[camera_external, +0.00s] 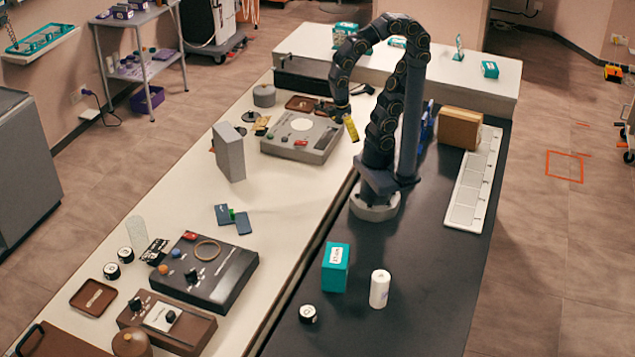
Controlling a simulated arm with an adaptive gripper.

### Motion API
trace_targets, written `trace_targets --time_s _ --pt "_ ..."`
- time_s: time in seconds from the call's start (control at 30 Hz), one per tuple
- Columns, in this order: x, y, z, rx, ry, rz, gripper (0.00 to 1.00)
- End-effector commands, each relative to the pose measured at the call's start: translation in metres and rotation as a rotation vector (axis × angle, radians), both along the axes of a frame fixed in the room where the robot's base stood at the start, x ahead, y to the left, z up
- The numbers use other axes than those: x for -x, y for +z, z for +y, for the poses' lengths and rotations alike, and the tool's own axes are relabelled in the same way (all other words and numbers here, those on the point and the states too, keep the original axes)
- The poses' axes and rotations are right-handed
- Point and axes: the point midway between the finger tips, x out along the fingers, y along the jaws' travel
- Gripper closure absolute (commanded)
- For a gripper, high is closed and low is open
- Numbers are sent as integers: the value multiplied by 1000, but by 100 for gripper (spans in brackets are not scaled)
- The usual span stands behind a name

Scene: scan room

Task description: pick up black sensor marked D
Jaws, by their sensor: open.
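Small round black pieces with white marked tops could be the sensors. Two are at the left edge of the white table, a nearer one (111,271) and a farther one (125,255). A third black piece (308,314) lies on the dark table at the front. Their letters are too small to read, so I cannot tell which is D. My gripper (340,110) is open above the far part of the white table, beside a grey device, far from all three. Its fingers are small and partly unclear. A yellow piece (351,128) shows right beside it; I cannot tell whether they touch.
The grey device (301,138) and an upright grey block (229,152) stand on the white table. A dark device (205,275) stands near the two left pieces. A teal box (336,268) and a white cylinder (379,289) stand near the front piece. The white table's middle is fairly clear.

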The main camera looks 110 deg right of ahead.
Motion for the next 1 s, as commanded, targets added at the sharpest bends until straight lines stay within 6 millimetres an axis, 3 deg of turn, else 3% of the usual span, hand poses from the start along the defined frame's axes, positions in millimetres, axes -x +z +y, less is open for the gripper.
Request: trace_targets --time_s 0.13,0.2,0.57,0.67,0.77,1.0 --pt "0 0 0 0 -1 0 0" --pt "0 0 0 0 -1 1 13" --pt "-7 -1 4 -12 31 -1 13" --pt "-27 -3 17 -52 131 -15 13" --pt "-62 -8 42 -122 297 -47 13" --pt "-145 -39 127 -306 705 -150 13"
